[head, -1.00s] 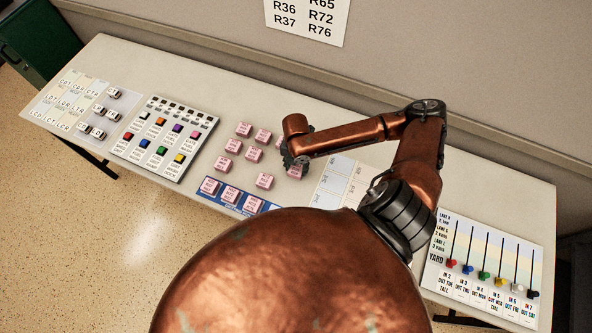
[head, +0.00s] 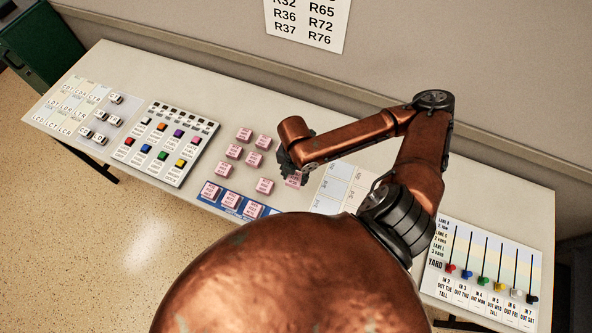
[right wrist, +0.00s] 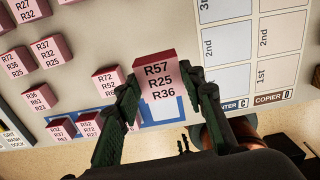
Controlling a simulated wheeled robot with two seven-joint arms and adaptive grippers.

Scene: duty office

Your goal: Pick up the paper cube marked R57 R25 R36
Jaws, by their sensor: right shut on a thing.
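The pink paper cube marked R57 R25 R36 (right wrist: 157,82) is between the two dark fingers of my right gripper (right wrist: 163,90) in the right wrist view. The fingers press on its two sides, and its marked face is readable. In the head view the right gripper (head: 291,166) is over the right side of the cube group, with part of the held cube (head: 293,181) showing below it. I cannot tell whether the cube is clear of the table. My left gripper is not in view.
Several other pink cubes (head: 254,159) stand close by on the left. A blue-edged strip (head: 224,208) carrying more cubes is at the table's front. A white card grid (head: 343,170) lies to the right. A button panel (head: 160,143) and a slider board (head: 486,262) stand farther off.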

